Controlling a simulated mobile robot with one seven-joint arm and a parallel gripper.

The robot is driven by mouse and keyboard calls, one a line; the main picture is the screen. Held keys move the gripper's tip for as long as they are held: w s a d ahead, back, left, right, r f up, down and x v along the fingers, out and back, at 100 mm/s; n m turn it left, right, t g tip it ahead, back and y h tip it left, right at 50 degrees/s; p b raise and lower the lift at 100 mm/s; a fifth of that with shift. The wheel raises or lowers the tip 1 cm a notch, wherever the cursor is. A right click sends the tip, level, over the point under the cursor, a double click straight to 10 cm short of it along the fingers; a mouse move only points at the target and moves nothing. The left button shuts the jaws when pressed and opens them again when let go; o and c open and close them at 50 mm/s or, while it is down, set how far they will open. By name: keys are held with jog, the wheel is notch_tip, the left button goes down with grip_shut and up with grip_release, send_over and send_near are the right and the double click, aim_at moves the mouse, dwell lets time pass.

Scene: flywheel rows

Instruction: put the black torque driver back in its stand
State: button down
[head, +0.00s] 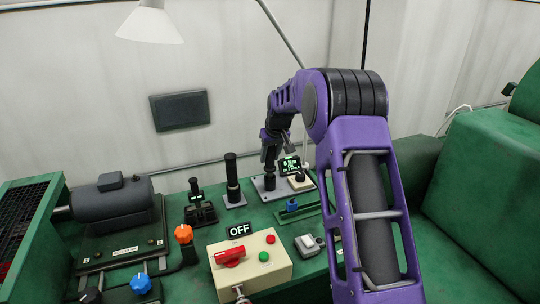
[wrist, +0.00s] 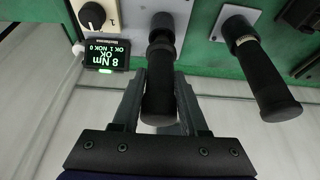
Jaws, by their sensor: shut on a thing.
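The black torque driver (wrist: 160,88) is between the two fingers of my gripper (wrist: 160,75) in the wrist view, and the fingers are shut on its handle. Its lower end meets a dark collar on the grey stand plate (wrist: 138,18); I cannot tell whether it is fully seated. In the head view my gripper (head: 270,150) points down over the driver (head: 270,168), which looks upright above the stand plate (head: 258,187). The fingers partly hide it there.
A second black-handled tool (head: 232,180) stands upright left of the gripper, also in the wrist view (wrist: 262,80). A lit display (head: 290,165) reading 8 Nm OK and a knob box (head: 300,182) stand close on the right. A switch box (head: 250,262) is in front.

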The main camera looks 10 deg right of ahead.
jog(key=shift+c, duration=2.2)
grip_release()
jog(key=shift+o, duration=0.4)
jog(key=p+v, duration=0.1)
jog(key=v, duration=1.6)
jog(key=shift+r, duration=0.3)
